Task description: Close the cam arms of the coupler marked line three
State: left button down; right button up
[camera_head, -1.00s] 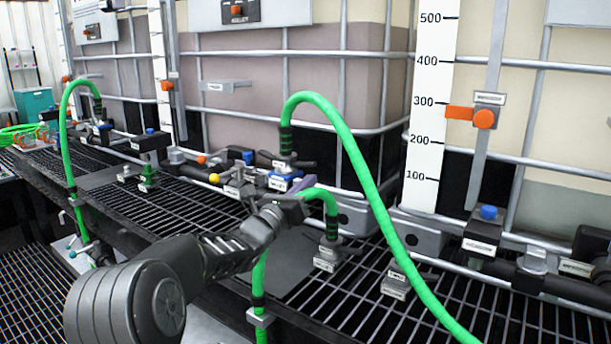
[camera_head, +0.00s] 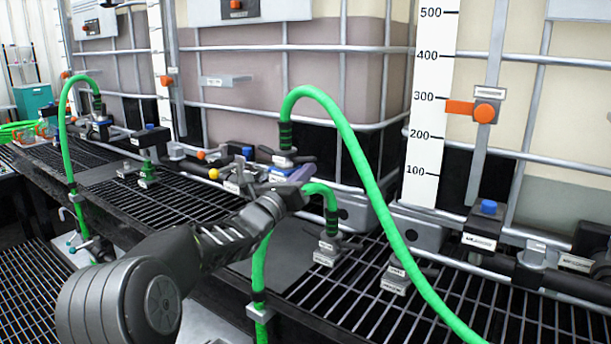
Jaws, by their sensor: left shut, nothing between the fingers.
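A hose coupler (camera_head: 285,155) with dark lever arms sits at the lower end of the tall green hose (camera_head: 345,130), at the middle of the manifold. One dark arm sticks out to its right. Its tags are too small to read, so I cannot tell which coupler is line three. My left gripper (camera_head: 292,194) is shut and empty, just in front of and below this coupler. It hides part of the fittings and a blue-purple part (camera_head: 291,176) behind it. I cannot tell whether it touches anything. Another green hose ends at a lower fitting (camera_head: 329,245) to the right. My right gripper is out of view.
Tanks in metal cages stand behind the manifold. A black grating shelf (camera_head: 350,303) carries tagged fittings, including one (camera_head: 397,277) by the front hose. A yellow-knobbed valve (camera_head: 214,174) is left of my gripper. Green hoses cross the space in front.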

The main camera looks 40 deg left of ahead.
pick_arm(q)
jog(key=shift+r+n+b, duration=0.1)
jog(key=shift+n+b, duration=0.2)
jog(key=shift+n, duration=0.1)
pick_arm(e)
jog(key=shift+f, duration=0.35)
pick_arm(q)
notch_tip(320, 180, up, 2)
jog(key=n+y+b, duration=0.1)
jog(key=n, duration=0.1)
jog(key=n+b, duration=0.2)
jog(key=n, duration=0.1)
jog(key=shift+d+g+y, duration=0.15)
jog(key=shift+g+y, duration=0.25)
jog(key=n, duration=0.2)
jog(key=r+n, duration=0.1)
jog(key=n, duration=0.1)
jog(key=a+r+n+g+y+b, duration=0.1)
jog(key=n, duration=0.1)
jog(key=shift+a+r, duration=0.1)
jog(key=shift+r, duration=0.15)
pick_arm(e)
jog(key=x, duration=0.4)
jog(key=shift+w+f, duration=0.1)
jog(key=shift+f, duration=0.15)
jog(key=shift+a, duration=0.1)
